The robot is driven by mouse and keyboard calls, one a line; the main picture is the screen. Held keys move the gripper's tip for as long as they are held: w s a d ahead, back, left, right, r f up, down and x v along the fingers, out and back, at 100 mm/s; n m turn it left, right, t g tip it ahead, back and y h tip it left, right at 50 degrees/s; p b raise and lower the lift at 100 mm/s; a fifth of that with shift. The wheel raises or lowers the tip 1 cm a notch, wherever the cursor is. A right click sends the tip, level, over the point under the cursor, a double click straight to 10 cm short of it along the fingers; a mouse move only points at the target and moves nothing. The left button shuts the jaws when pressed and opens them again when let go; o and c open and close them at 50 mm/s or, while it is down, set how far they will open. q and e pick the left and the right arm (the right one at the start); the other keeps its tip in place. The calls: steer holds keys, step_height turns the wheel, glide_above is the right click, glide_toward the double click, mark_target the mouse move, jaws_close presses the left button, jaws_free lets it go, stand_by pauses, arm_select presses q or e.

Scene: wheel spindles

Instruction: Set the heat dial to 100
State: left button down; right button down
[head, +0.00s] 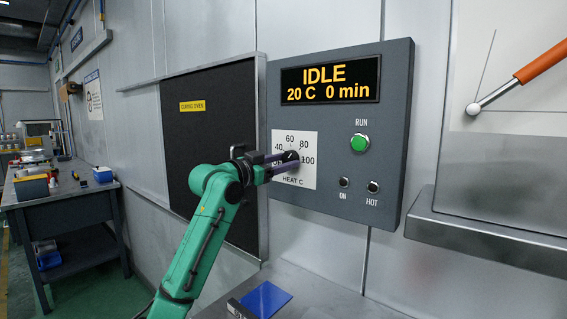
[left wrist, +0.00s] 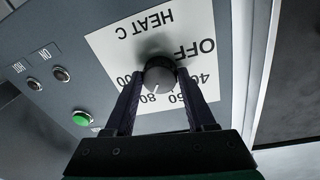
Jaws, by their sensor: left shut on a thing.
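The heat dial (head: 291,156) is a dark round knob on a white scale plate (head: 302,180) marked 40, 60, 80 and 100, with HEAT C below. In the left wrist view the dial (left wrist: 160,75) appears upside down, and its white pointer line points at about 80. My left gripper (head: 284,160) reaches in from the left and is shut on the dial, one finger on each side. In the head view the fingers cover the OFF mark and part of the knob. My right gripper is not in view.
The display (head: 330,79) reads IDLE, 20 C, 0 min. A green RUN button (head: 359,142) and the ON and HOT lamps (head: 373,187) sit right of the dial. A black CURING OVEN panel (head: 208,125) stands left. A metal ledge (head: 490,232) juts out right.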

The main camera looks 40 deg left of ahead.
arm_select(q)
steer(key=m+p, duration=0.1)
steer(key=m, duration=0.3)
steer(key=shift+m+g, duration=0.3)
steer(key=shift+m, duration=0.1)
steer(key=m+p, duration=0.1)
steer(key=m, duration=0.4)
steer(key=shift+g+p, duration=0.3)
steer(key=shift+g, duration=0.1)
steer(key=shift+m, duration=0.4)
steer(key=shift+c, duration=1.2)
jaws_free()
steer(key=shift+r, duration=0.1)
steer(key=s+a+b, duration=0.1)
steer(key=s+b, duration=0.9)
steer(key=s, duration=0.4)
steer(key=shift+s+a+r, duration=0.2)
steer(key=shift+r, duration=0.15)
